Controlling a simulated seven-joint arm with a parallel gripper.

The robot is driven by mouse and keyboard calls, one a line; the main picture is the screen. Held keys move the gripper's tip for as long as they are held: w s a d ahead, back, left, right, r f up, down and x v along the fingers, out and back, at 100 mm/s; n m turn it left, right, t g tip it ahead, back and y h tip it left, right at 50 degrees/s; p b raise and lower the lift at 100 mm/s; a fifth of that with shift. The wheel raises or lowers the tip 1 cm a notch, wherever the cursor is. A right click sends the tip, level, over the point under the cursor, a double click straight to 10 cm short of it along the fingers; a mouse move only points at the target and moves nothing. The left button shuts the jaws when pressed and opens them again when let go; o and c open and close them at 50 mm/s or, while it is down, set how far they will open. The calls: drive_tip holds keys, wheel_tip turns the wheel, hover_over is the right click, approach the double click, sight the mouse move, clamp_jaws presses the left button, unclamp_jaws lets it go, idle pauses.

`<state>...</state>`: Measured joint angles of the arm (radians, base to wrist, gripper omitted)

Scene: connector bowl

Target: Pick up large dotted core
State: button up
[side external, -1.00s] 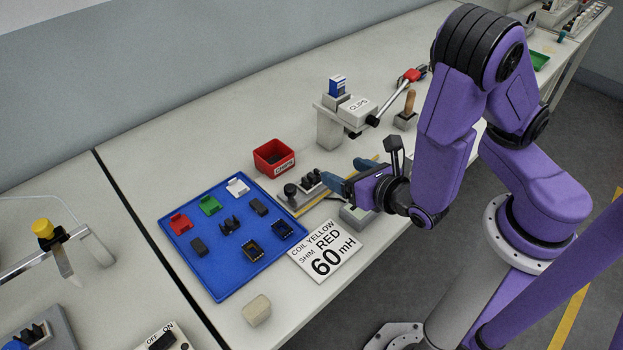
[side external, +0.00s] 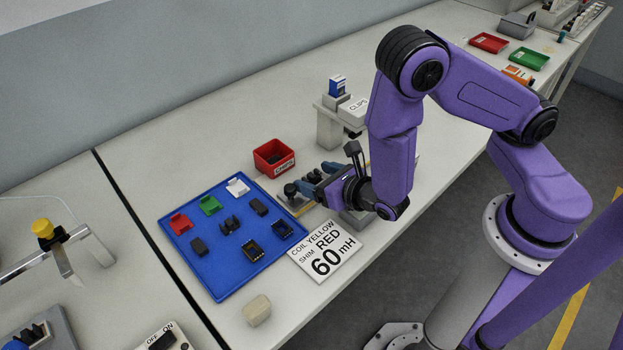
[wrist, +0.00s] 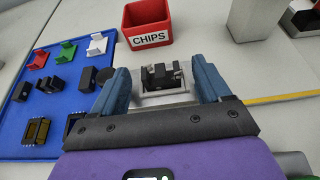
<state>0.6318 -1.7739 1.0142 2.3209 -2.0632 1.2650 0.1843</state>
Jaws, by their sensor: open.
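Several black parts lie on the blue tray (side external: 218,278): a pronged core-like piece (side external: 231,225), a dark block (side external: 198,247) at the left and another dark block (side external: 259,207) at the right. I cannot make out dots on any of them. In the wrist view the pronged piece (wrist: 49,84) shows at the left. My gripper (side external: 311,180) is open to the right of the tray, with its blue fingers apart. In the wrist view nothing is gripped between the fingertips (wrist: 161,86); a black part (wrist: 160,76) on a grey fixture (wrist: 165,97) shows beyond and between them.
Red (side external: 180,223), green (side external: 209,205) and white (side external: 237,187) pieces lie along the tray's back, with two bobbin-like parts near its front. A red CHIPS box (side external: 273,157) stands behind my gripper. A printed card (side external: 325,251) lies in front, beside an off-white block (side external: 257,310).

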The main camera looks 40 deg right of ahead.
drive_tip(key=shift+c, duration=0.3)
drive_tip(key=c, duration=1.1)
drive_tip(key=shift+r, duration=0.15)
wheel_tip(320, 180, up, 10)
